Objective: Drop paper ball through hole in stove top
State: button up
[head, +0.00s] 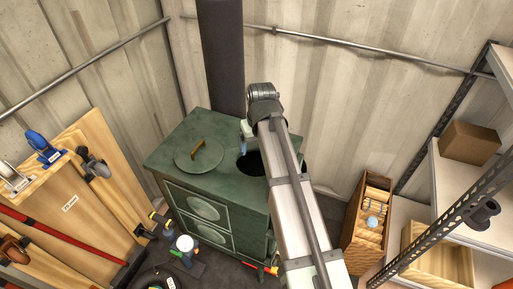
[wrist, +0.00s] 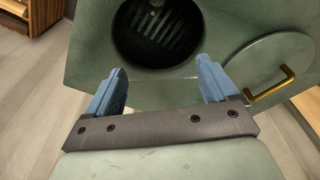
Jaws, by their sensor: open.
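The green stove (head: 222,204) stands in the corner. The round dark hole (head: 252,164) in its top is uncovered, and a round lid (head: 186,163) with a brass handle lies to its left. The wrist view shows the hole (wrist: 137,47) with a slatted grate inside, and part of the lid (wrist: 268,52). My gripper (wrist: 160,70) is open, with its blue fingers apart and nothing between them, beside the hole's near rim in that view. In the head view my arm partly covers the hole. I cannot clearly identify a paper ball; a small pale spot (wrist: 155,3) shows in the hole.
A dark stovepipe (head: 221,60) rises behind the stove. A wooden crate (head: 350,231) with a pale round thing (head: 373,221) stands to the right, before metal shelving. Tools and a wooden board (head: 92,215) stand to the left. Several tools lie on the floor in front.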

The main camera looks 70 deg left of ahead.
notch_tip(320, 180, up, 11)
jog(key=d, duration=0.1)
jog(key=shift+d, duration=0.35)
dwell(0.9)
